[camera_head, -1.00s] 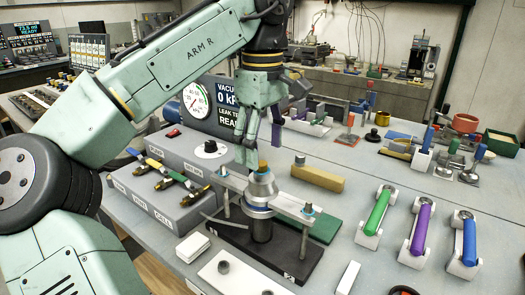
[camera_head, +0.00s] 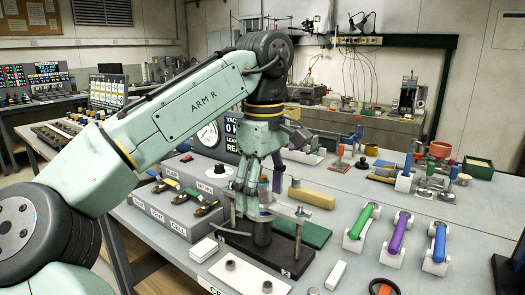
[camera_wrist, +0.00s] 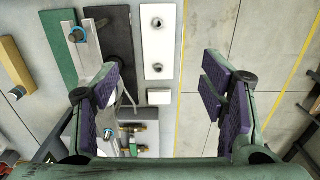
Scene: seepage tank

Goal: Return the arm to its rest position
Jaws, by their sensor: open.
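My arm reaches over the bench from the left in the head view. My gripper (camera_head: 258,186) hangs fingers-down and in this view overlaps the top of the metal cell (camera_head: 263,232) on its black base. In the wrist view my gripper (camera_wrist: 162,88) has its purple-padded fingers wide apart, with nothing between them. Beyond the gap lie a white plate with two round fittings (camera_wrist: 158,42) and a small white block (camera_wrist: 159,97). The cell's bridge bar (camera_wrist: 88,42) is left of the gap, partly covered by the left finger. Contact with the cell cannot be told.
A grey valve box (camera_head: 165,212) stands left of the cell, with a gauge panel (camera_head: 209,135) behind. Green (camera_head: 364,221), purple (camera_head: 398,233) and blue (camera_head: 439,242) tubes lie in white cradles at right.

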